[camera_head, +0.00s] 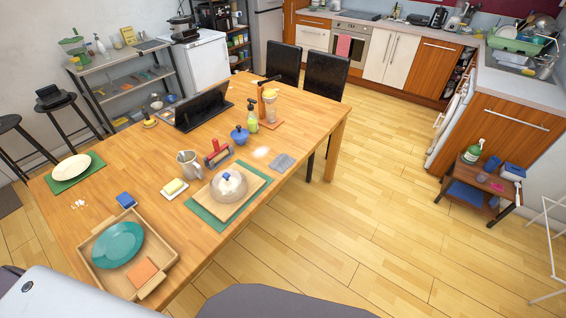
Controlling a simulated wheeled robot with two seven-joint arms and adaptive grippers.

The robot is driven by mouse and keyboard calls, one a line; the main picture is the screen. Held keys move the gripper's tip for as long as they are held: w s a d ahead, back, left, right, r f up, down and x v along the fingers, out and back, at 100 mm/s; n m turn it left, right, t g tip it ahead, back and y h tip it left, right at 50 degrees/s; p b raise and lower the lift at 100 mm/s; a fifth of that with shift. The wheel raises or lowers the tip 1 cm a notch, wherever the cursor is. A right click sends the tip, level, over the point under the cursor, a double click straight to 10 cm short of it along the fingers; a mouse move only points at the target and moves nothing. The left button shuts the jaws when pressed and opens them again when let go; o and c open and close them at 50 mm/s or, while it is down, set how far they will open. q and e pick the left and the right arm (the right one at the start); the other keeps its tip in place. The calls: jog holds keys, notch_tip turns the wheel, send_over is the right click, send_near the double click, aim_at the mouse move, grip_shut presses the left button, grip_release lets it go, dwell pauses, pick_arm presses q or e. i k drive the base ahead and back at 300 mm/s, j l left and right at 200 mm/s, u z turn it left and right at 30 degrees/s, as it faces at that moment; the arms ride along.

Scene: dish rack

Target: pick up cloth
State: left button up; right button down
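A small grey folded cloth (283,162) lies flat near the right edge of the wooden table (128,172). Other cloth-like things are in view: an orange folded piece (143,273) in the wooden tray at the table's near end, and a pink towel (344,45) hanging on the oven front. I cannot tell which of these counts as the cloth. Neither my left nor my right gripper is in view.
A glass dome (228,183) on a board and a red-handled holder (217,153) stand left of the grey cloth. The tray (100,281) holds a teal plate (117,244). Two black chairs (325,75) stand at the table's far right. The floor (360,190) right of the table is clear.

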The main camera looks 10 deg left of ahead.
aim_at(282, 162)
jog(key=i+l+u, duration=0.2)
jog(key=i+u, duration=0.15)
jog(key=i+l+u, duration=0.8)
jog(key=l+u, duration=0.3)
jog(key=i+l+u, duration=0.15)
jog(key=l+u, duration=0.2)
jog(key=l, duration=0.2)
jog(key=l+u, duration=0.35)
jog(key=l, duration=0.15)
jog(key=l+u, duration=0.35)
jog(key=l, duration=0.25)
jog(key=l+u, duration=0.35)
jog(key=l, duration=0.2)
